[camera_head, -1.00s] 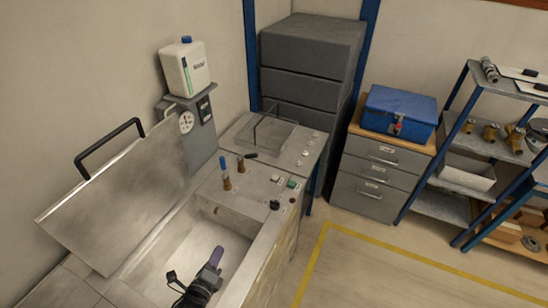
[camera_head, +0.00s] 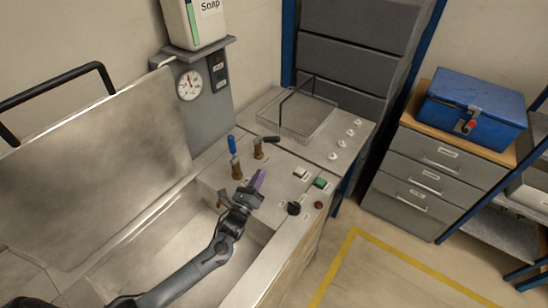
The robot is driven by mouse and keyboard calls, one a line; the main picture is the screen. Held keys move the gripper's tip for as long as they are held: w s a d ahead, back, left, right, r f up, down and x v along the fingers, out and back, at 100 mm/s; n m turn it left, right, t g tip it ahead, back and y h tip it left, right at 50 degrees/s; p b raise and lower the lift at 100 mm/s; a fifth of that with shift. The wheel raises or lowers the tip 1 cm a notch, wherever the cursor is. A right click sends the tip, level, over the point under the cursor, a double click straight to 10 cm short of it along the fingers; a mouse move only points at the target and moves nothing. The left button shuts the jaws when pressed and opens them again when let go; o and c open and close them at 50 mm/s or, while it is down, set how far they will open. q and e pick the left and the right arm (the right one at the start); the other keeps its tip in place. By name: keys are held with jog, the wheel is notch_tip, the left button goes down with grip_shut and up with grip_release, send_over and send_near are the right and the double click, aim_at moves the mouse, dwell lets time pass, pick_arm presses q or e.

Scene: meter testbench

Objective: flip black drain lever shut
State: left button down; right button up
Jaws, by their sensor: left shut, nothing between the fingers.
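The black drain lever (camera_head: 270,139) lies level and points right from the top of its brass valve (camera_head: 258,152) on the bench's metal top. My left gripper (camera_head: 258,181), with purple fingertips, is shut and empty. It is at the near edge of the metal top, below the black lever in the picture and apart from it. My right gripper is not in view.
A second brass valve (camera_head: 236,168) with an upright blue lever (camera_head: 232,144) stands just left of the black one. The open basin (camera_head: 180,245) is under my left arm. Buttons, including a green one (camera_head: 320,183), and a black knob (camera_head: 294,208) sit to the right. A clear cover (camera_head: 305,122) is behind.

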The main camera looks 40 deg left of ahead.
aim_at(267, 140)
pick_arm(q)
jog(key=shift+w+r, duration=0.1)
jog(key=shift+w, duration=0.15)
jog(key=shift+w+a, duration=0.1)
jog(key=x, duration=1)
jog(key=shift+b, duration=0.35)
jog(key=shift+r, duration=0.15)
